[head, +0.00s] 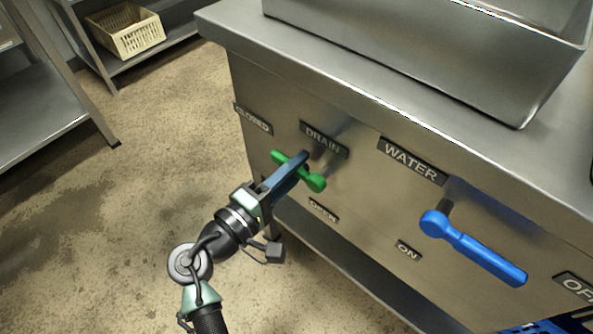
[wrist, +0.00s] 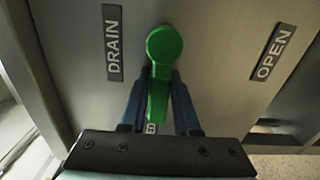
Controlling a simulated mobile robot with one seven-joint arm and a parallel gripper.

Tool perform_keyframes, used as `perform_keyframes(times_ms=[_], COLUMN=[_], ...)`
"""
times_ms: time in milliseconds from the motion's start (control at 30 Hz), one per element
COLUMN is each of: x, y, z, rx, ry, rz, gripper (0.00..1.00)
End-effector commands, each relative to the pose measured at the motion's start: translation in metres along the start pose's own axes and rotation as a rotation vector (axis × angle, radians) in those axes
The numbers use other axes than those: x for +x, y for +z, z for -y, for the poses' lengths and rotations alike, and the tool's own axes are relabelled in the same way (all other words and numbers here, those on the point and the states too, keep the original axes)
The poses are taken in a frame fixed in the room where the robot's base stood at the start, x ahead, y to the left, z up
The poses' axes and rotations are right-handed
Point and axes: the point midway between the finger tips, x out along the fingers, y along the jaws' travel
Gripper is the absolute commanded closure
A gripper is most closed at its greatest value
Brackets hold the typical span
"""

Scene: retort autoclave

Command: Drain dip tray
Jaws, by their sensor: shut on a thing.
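The green drain handle (head: 317,183) is on the front panel below the DRAIN label (head: 323,139). Its round hub is at the lower right and its lever runs up and left, towards the CLOSED label (head: 253,119). The OPEN label (head: 323,211) is below it. My gripper (head: 297,167) is shut on the lever. In the wrist view the fingers (wrist: 160,82) lie on either side of the green lever (wrist: 158,98), just past the hub. The lever covers most of the CLOSED label there. The steel dip tray (head: 400,62) sits on the counter above; its inside is mostly out of view.
A blue water handle (head: 478,252) is to the right, pointing down and right towards the OFF label (head: 576,288). The counter edge (head: 330,85) overhangs the panel. A shelf with a cream basket (head: 125,30) stands back left. The floor left of the counter is clear.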

Motion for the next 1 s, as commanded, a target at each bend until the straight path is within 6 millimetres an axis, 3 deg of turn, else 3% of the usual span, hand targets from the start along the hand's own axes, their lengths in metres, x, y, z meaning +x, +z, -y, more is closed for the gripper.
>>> perform_keyframes(times_ms=[633, 667, 800, 1000], x=[-0.001, -0.001, -0.0008, -0.0004], y=[-0.0008, -0.0008, -0.0007, -0.0003], z=[-0.0018, -0.0018, -0.002, -0.0021], rx=[0.056, 0.056, 0.054, 0.052], ry=[-0.002, -0.002, -0.001, -0.001], rz=[-0.003, -0.003, -0.002, -0.001], gripper=[1.0, 0.68, 0.43, 0.4])
